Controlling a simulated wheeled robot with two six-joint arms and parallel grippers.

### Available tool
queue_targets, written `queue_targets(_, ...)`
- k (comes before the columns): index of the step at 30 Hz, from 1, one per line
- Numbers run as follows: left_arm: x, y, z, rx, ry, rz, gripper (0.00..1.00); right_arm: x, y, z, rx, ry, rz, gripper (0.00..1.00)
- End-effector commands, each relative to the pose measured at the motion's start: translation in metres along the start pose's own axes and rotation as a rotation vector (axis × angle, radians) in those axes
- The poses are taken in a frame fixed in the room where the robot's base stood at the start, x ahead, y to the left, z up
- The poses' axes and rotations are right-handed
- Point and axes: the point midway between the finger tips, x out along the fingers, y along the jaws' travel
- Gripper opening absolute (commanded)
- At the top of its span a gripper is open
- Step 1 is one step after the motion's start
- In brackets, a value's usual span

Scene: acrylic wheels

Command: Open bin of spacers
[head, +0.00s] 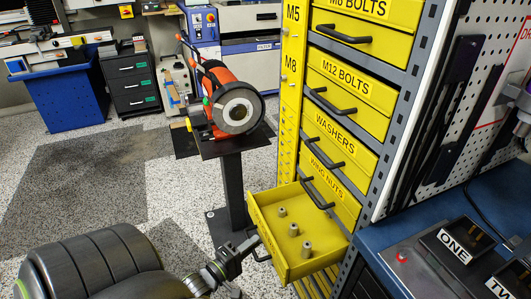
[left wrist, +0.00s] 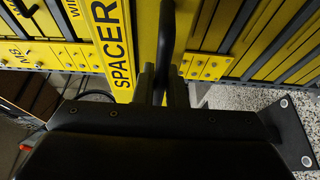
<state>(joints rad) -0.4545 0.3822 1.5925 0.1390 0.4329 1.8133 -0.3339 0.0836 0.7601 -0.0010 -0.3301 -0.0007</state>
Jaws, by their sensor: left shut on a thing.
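The yellow spacers bin (head: 328,255) is a drawer pulled out from the low part of the yellow cabinet. A few grey spacers (head: 293,230) stand upright inside it. Its label, partly reading SPACER (left wrist: 118,60), shows in the left wrist view. My left gripper (head: 254,248) is at the drawer's front, shut on its dark handle. In the left wrist view the fingers (left wrist: 162,88) close around the handle (left wrist: 165,40). My right gripper is not in view.
Closed drawers are above, including wing nuts (head: 328,180), washers (head: 335,138) and M12 bolts (head: 350,90). A grinder on a pedestal (head: 232,190) stands close behind the open bin. A blue workbench (head: 400,232) is at right. Speckled floor is free at left.

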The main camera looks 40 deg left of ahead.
Motion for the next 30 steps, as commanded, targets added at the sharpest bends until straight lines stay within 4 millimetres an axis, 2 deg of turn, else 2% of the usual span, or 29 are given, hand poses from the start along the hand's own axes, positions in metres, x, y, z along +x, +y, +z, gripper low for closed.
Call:
queue_targets(6,-0.0110,-0.0008,-0.0044,-0.001,0.001,-0.002,0.00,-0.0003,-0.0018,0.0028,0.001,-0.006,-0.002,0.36)
queue_targets(17,-0.0116,-0.0011,-0.0047,-0.001,0.001,-0.002,0.00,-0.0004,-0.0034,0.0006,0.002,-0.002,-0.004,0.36)
queue_targets(18,-0.0116,-0.0011,-0.0046,-0.001,0.001,-0.002,0.16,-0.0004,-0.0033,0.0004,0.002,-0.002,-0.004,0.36)
queue_targets(22,-0.0113,-0.0009,-0.0046,0.000,0.001,-0.001,0.33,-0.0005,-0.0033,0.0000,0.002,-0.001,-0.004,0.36)
queue_targets(30,-0.0109,-0.0004,-0.0045,0.000,0.000,0.000,0.33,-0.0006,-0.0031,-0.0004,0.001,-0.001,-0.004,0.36)
